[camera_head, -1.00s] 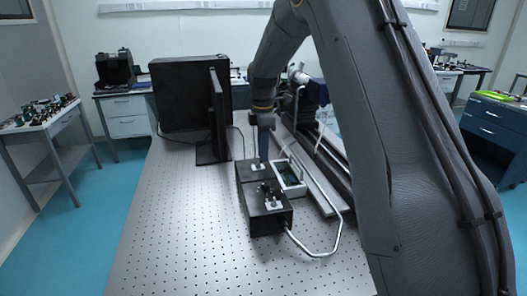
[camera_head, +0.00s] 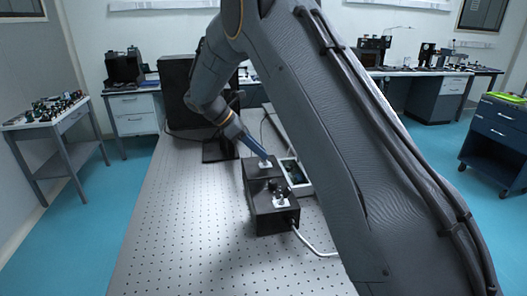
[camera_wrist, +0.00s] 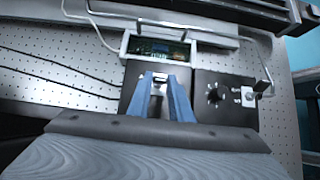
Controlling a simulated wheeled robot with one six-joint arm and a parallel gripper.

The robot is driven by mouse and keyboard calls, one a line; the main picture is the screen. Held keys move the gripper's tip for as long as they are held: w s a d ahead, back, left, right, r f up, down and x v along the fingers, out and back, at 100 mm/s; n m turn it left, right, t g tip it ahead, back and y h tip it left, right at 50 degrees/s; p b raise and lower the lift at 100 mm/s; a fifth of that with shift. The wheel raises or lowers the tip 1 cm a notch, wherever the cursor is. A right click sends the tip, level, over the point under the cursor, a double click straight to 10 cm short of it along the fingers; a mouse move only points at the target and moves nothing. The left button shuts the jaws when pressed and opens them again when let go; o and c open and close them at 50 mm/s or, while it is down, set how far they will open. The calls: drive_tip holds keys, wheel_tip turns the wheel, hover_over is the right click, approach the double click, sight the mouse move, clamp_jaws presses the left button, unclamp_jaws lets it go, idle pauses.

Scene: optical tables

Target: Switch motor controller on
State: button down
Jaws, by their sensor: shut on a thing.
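Two small black boxes stand end to end on the perforated table: a far box (camera_head: 254,181) and a near box (camera_head: 264,221). Each has a pale switch plate on top; no label is readable, so I cannot tell which is the motor controller. My gripper (camera_head: 264,162) reaches down at a slant from the upper left onto the far box's switch. In the wrist view, my gripper's blue fingers (camera_wrist: 160,78) close on that small switch (camera_wrist: 159,88), largely hidden between them. The near box's switch (camera_wrist: 248,96) shows to the right, untouched. The switch position is not clear.
A framed unit with a dark green inside (camera_head: 294,173) sits right beside the far box. A cable (camera_head: 314,245) leaves the near box. A black panel (camera_head: 178,95) stands behind. The optical table (camera_head: 185,225) is clear to the left.

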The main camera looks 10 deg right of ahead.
drive_tip(key=shift+a+f+h+b, duration=0.3)
drive_tip(key=shift+a+h+b, duration=0.2)
drive_tip(key=shift+h, duration=0.45)
drive_tip(key=shift+a+f+h+b, duration=0.25)
drive_tip(key=shift+a+h+b, duration=0.25)
drive_tip(key=shift+h, duration=0.45)
drive_tip(key=shift+d, duration=0.1)
drive_tip(key=c, duration=1.6)
unclamp_jaws()
drive_tip(key=b+v, duration=0.2)
drive_tip(key=v, duration=0.5)
drive_tip(key=shift+a+r+b, duration=0.15)
drive_tip(key=shift+a+b, duration=0.2)
drive_tip(key=shift+r, duration=0.15)
